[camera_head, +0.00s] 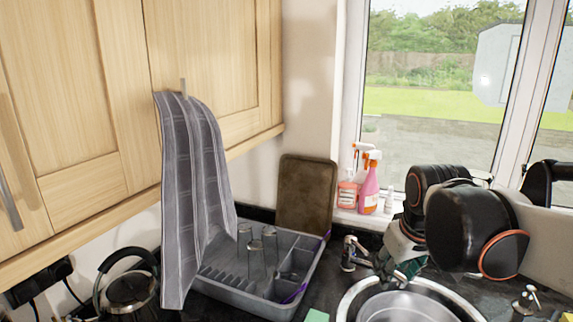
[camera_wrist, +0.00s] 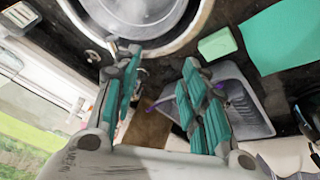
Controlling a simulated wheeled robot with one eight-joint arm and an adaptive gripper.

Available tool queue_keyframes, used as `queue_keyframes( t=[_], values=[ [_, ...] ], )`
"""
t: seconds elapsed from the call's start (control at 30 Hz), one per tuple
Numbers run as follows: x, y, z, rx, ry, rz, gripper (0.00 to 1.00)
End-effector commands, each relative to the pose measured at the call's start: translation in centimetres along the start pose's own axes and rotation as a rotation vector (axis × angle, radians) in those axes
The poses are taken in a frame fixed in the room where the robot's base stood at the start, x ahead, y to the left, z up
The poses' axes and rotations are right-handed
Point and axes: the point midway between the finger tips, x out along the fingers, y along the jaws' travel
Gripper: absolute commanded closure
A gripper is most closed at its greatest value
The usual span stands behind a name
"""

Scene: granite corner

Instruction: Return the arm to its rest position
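My gripper (camera_wrist: 160,60) is open in the wrist view, its two teal fingers apart with nothing between them. In the head view, part of my gripper (camera_head: 405,248) shows in teal beside the tap and over the back edge of the sink. My black arm with orange rings reaches in from the right, in front of the window, and hides much of the gripper. The fingertips in the head view are hard to make out.
The round sink (camera_head: 400,305) lies below my gripper, with a tap (camera_head: 350,252) to its left. Spray bottles (camera_head: 369,185) stand on the sill. A grey dish rack (camera_head: 240,298) holds glasses. A towel (camera_head: 180,190) hangs from the cupboard. A green sponge (camera_wrist: 217,43) lies by the sink.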

Motion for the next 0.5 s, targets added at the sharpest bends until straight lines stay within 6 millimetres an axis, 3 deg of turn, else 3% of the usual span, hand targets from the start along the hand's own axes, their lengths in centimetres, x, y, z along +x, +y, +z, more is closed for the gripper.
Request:
queue_keyframes(
  t=[0.27,0.5],
  values=[
    [-0.7,-2.5,5.9,0.090,0.094,0.000,0.60],
    [-0.1,-4.3,10.7,0.168,0.173,-0.006,0.60]
  ],
)
